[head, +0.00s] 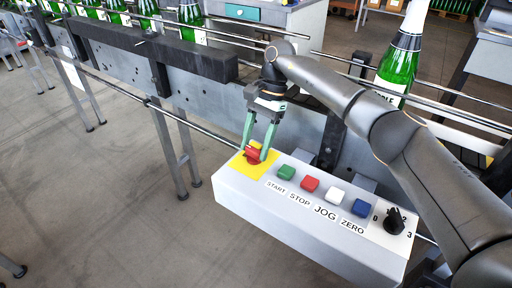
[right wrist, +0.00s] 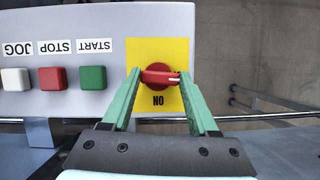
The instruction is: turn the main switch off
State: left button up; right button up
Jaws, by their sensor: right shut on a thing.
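The main switch is a red rotary handle (head: 252,154) on a yellow plate (head: 238,164) at the left end of the white control box (head: 300,215). In the right wrist view the red handle (right wrist: 160,77) lies crosswise on the yellow plate (right wrist: 146,48), with the word "ON", upside down, beside it. My right gripper (head: 257,150) has its green fingers on both ends of the handle, and they show on either side of it in the right wrist view (right wrist: 160,76). My left gripper is in neither view.
Beside the switch sit a green START button (head: 286,172), a red STOP button (head: 309,184), a white JOG button (head: 333,196), a blue ZERO button (head: 361,207) and a black selector knob (head: 394,221). Behind runs a conveyor with rails and green bottles (head: 399,62).

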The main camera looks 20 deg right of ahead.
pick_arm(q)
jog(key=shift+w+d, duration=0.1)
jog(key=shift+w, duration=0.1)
pick_arm(e)
jog(key=shift+n, duration=0.5)
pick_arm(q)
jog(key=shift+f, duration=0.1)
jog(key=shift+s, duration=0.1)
pick_arm(e)
jog(key=o, duration=1.4)
pick_arm(q)
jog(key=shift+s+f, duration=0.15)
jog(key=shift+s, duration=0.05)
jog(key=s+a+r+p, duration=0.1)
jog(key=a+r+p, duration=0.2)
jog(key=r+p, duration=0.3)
jog(key=p, duration=0.3)
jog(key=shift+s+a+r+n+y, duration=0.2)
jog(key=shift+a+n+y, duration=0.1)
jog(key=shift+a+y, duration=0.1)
pick_arm(e)
jog(key=v, duration=1.2)
jog(key=shift+w+a+r, duration=0.1)
jog(key=shift+w+r, duration=0.05)
jog(key=shift+r, duration=0.15)
